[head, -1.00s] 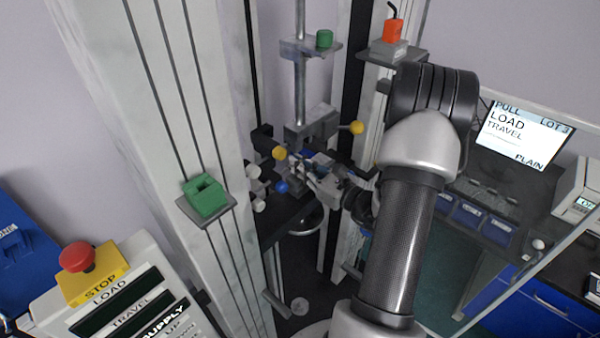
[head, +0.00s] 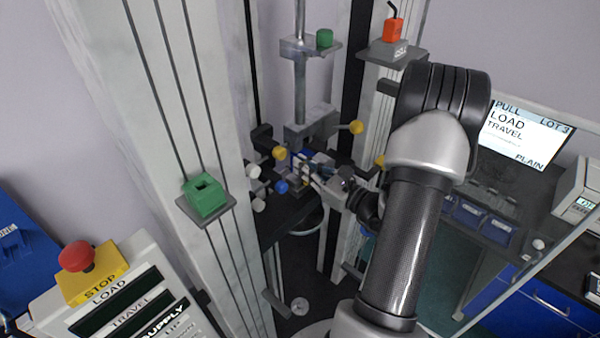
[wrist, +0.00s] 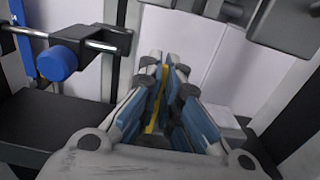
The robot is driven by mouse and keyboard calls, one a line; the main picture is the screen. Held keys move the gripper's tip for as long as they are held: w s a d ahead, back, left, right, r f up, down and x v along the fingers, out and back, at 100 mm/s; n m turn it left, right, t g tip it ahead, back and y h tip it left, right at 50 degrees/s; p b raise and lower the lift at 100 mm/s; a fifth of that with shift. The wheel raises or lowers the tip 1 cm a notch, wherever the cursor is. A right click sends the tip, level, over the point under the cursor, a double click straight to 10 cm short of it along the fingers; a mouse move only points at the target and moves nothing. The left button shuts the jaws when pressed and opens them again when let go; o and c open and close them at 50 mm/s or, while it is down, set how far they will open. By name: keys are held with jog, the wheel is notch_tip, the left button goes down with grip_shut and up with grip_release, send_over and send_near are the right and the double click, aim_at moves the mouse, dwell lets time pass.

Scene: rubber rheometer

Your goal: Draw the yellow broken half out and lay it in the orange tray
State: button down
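The yellow broken half (wrist: 157,103) shows in the wrist view as a thin upright strip between my two fingers. My gripper (wrist: 166,72) has blue-padded fingers on either side of it, with a narrow gap that looks wider than the strip. It looks open around the strip, not clearly pressed on it. In the head view my gripper (head: 308,168) reaches in among the clamps between the machine's columns. The strip's ends, and how it is held in the clamp, are hidden. I cannot make out the orange tray in either view.
The upper clamp (head: 312,124) hangs just above my gripper. Yellow, white and blue clamp knobs crowd its left; the blue knob (wrist: 57,63) is close in the wrist view. A pale column (head: 165,130) stands at left. A dark ledge (wrist: 60,118) lies below the blue knob.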

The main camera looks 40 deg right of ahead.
jog(key=s, duration=1)
jog(key=shift+s+d, duration=0.3)
jog(key=shift+d, duration=0.1)
dwell(0.5)
dwell(0.6)
